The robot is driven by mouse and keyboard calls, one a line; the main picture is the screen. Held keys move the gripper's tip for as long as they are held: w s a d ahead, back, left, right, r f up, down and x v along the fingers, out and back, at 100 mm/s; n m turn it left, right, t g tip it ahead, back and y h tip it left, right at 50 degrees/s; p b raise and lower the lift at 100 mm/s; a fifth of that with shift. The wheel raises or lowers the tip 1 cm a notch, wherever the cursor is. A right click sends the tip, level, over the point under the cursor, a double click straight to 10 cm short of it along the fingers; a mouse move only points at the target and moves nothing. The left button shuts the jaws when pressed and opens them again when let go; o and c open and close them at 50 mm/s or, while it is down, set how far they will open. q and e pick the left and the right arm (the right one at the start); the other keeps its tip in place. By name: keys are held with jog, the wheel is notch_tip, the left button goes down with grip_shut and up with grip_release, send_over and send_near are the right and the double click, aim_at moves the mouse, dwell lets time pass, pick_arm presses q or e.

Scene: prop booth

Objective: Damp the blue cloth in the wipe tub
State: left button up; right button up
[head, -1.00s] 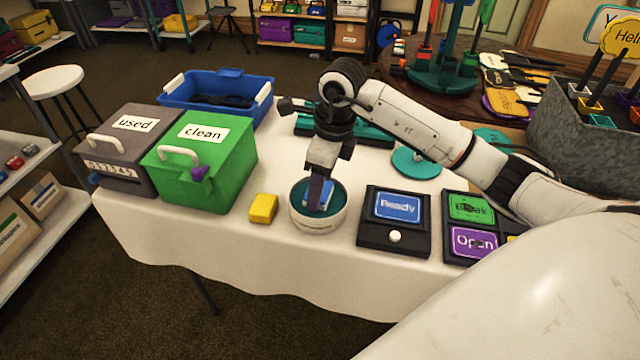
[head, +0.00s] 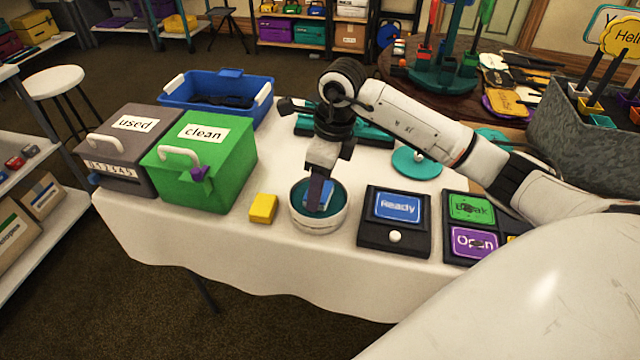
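The wipe tub (head: 320,222) is a round white tub with a teal inside, near the front edge of the white-covered table. My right gripper (head: 319,198) points down into it from above. The blue cloth (head: 328,193) shows as a small blue patch at the fingertips, inside the tub's rim. The fingers appear closed on the cloth, and they hide part of it. How far the cloth reaches into the tub's teal content cannot be made out. My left gripper is not in view.
A yellow block (head: 263,208) sits just left of the tub. The green "clean" box (head: 215,165) and grey "used" box (head: 120,150) stand further left, with a blue bin (head: 190,97) behind. The "Ready" panel (head: 392,235) is close on the right.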

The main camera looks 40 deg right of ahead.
jog(key=shift+r+p, duration=2.35)
jog(key=shift+r, duration=1.1)
